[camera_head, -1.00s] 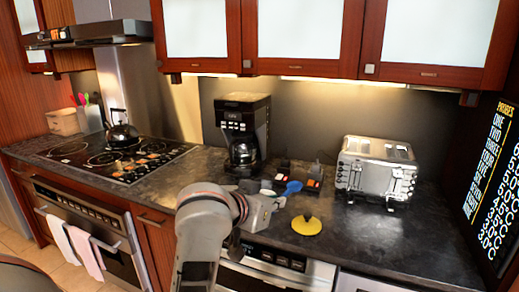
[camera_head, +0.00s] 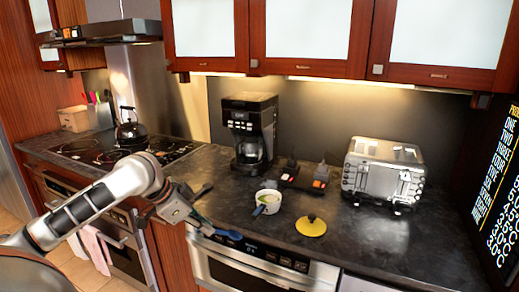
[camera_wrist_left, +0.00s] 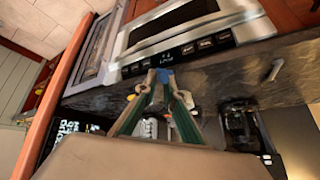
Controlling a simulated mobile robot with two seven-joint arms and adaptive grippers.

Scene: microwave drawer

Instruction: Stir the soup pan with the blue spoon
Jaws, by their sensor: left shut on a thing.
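My left gripper (camera_head: 196,216) is shut on the blue spoon (camera_head: 230,234). The spoon's blue end points right, near the counter's front edge, to the left of and nearer than the soup pan. In the left wrist view the fingers (camera_wrist_left: 156,98) show with the blue spoon (camera_wrist_left: 164,77) at their tips. The spoon is apart from the pan. My right gripper is not in view.
Behind stand a coffee maker (camera_head: 247,130) and a toaster (camera_head: 383,170). A stove with a kettle (camera_head: 130,130) is at the left. An oven (camera_head: 250,265) is below the counter.

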